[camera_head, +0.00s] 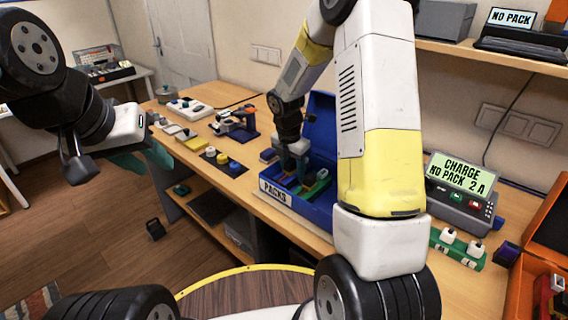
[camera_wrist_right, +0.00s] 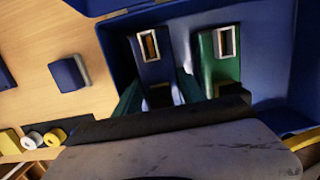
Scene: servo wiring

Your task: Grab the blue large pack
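The blue pack (camera_wrist_right: 152,58) stands in the blue box labelled PACKS (camera_head: 318,208), left of a green pack (camera_wrist_right: 219,58) in the right wrist view. My right gripper (camera_wrist_right: 158,94) reaches down into the box, its teal fingers on either side of the blue pack. The fingers are spread apart; whether they touch the pack is hard to tell. The lower part of the pack is hidden by the gripper. My left gripper (camera_head: 143,160) is open and empty, off the left side of the bench.
A small blue block (camera_wrist_right: 69,74) lies on the bench beside the box. A charger with a lit screen (camera_head: 462,190) stands at the right, near an orange case (camera_head: 550,215).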

